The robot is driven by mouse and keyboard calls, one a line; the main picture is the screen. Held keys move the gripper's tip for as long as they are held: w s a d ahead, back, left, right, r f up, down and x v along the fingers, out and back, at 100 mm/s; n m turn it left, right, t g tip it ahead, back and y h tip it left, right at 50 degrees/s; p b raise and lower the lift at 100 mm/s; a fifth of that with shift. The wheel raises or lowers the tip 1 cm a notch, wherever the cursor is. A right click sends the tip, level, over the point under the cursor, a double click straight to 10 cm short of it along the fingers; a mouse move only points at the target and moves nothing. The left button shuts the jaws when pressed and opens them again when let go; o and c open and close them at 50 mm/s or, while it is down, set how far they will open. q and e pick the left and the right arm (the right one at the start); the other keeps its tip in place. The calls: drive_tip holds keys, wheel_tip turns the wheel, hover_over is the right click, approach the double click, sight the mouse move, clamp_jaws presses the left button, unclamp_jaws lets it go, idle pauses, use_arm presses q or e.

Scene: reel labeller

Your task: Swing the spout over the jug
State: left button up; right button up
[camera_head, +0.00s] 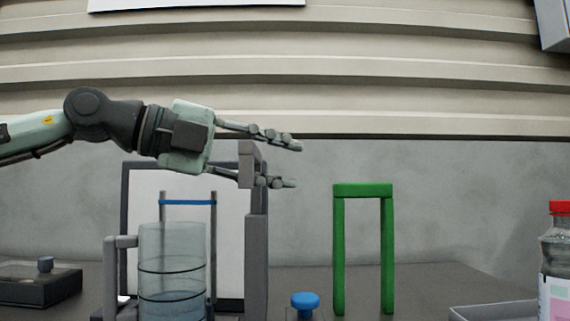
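My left gripper (297,164) reaches in from the left above the jug, with its fingers pointing right and apart. A grey bar (246,163) at the top of a grey post (256,255) shows between the fingers; it looks like the spout. I cannot tell if the fingers touch it. The bar's full length and direction are unclear, as it is seen nearly end-on. The clear jug (172,262) stands upright to the left of the post, with a grey handle on its left, dark rings and bluish liquid low inside. My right gripper is not in view.
A green arch (363,190) stands right of the post, with a blue knob (305,301) in front. A red-capped bottle (556,265) and a grey tray (492,309) are at the right. A dark box (40,287) is at the left. A framed white panel (228,250) stands behind the jug.

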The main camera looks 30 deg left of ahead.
use_arm(q)
clamp_jaws()
drive_tip(key=shift+s, duration=0.1)
idle(0.5)
